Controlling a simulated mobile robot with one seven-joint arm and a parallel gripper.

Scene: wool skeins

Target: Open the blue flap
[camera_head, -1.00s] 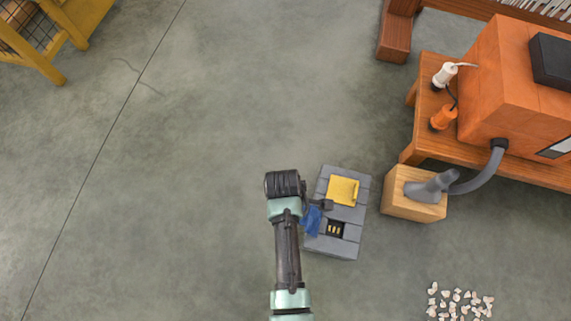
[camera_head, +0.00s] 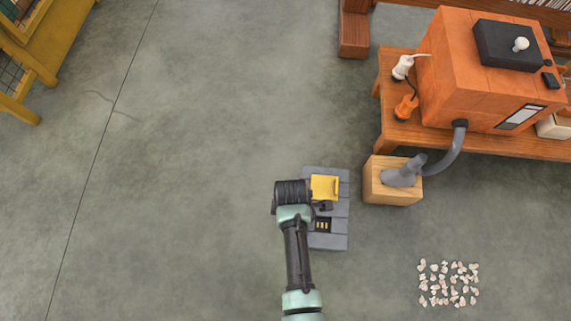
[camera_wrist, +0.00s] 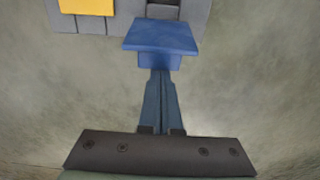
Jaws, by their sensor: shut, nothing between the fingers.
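The blue flap (camera_wrist: 160,38) shows in the wrist view, straight ahead of my gripper (camera_wrist: 160,76). Its flat face stands out from the edge of the grey box (camera_wrist: 180,14). My two fingers are shut together with nothing between them. Their tips are at the flap's lower edge; I cannot tell whether they touch it. In the head view, the grey box (camera_head: 341,240) lies right of my wrist, with a dark recess (camera_head: 322,225) holding yellow strips uncovered. The blue flap is not visible there, apparently hidden by my wrist.
A yellow flap (camera_head: 324,187) is on the same box. A wooden block (camera_head: 393,190) with a grey hose nozzle stands just right of it. An orange machine (camera_head: 470,80) sits on a wooden bench. Pale pebbles (camera_head: 448,284) lie at lower right. Floor on the left is clear.

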